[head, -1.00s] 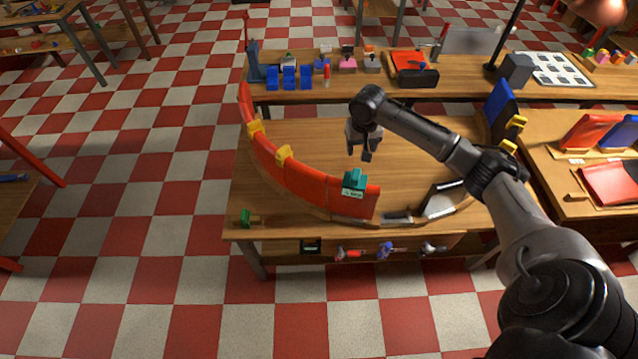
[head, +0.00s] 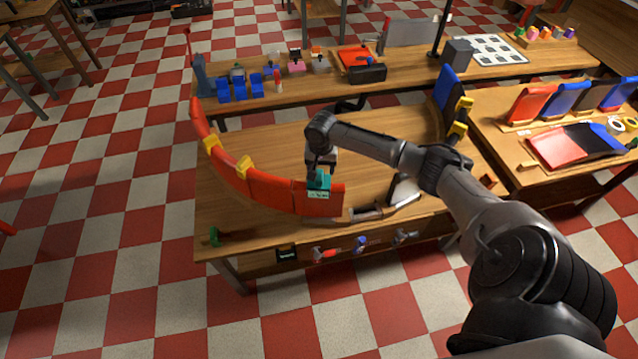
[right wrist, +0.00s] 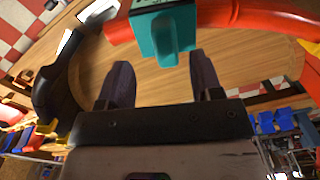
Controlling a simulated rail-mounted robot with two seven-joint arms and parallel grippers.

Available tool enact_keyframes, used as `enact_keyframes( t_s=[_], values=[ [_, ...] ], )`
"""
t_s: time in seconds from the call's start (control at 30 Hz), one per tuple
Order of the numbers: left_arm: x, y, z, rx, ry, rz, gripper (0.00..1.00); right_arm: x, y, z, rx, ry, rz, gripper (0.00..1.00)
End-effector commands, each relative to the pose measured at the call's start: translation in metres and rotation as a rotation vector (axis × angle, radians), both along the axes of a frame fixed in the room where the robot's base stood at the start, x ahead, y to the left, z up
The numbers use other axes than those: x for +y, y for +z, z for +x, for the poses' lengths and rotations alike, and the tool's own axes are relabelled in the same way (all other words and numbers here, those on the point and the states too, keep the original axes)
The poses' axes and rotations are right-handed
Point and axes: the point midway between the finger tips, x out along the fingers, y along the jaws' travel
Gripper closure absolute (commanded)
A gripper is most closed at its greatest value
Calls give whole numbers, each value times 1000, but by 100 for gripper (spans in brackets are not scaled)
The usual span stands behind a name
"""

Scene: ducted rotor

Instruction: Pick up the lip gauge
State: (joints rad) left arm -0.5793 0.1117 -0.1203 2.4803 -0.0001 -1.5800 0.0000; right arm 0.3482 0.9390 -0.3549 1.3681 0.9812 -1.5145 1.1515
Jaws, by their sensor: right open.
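The teal lip gauge (head: 318,184), with a pale label on its front, sits on the top edge of the red curved wall (head: 270,190), near the wall's front end. My right gripper (head: 318,168) is right at the gauge in the head view, partly hidden by its own wrist. In the right wrist view, its two dark fingers (right wrist: 162,78) are spread apart and empty. The gauge (right wrist: 165,35) with its protruding teal tab is just beyond the fingertips, roughly centred between them. My left gripper is out of view.
The wall stands on a wooden table (head: 290,145) and carries yellow clamps (head: 244,166). A small green piece (head: 214,236) is at the table's front left corner. The table inside the curve is mostly clear.

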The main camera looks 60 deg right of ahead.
Motion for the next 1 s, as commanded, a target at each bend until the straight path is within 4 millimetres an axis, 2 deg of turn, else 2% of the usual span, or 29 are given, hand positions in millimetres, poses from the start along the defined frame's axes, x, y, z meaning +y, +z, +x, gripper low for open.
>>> enact_keyframes(
  t_s=[0.17, 0.53, 0.87, 1.0],
  values=[
    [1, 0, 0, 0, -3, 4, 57, 1, -8, 1, 0, 0, 1, 40],
    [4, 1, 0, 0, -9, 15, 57, 2, -51, 6, 1, -1, 0, 40],
    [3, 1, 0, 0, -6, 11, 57, 2, -56, 6, 1, 1, 0, 40],
    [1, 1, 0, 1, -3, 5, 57, 2, -56, 6, 1, 1, 0, 52]
  ],
)
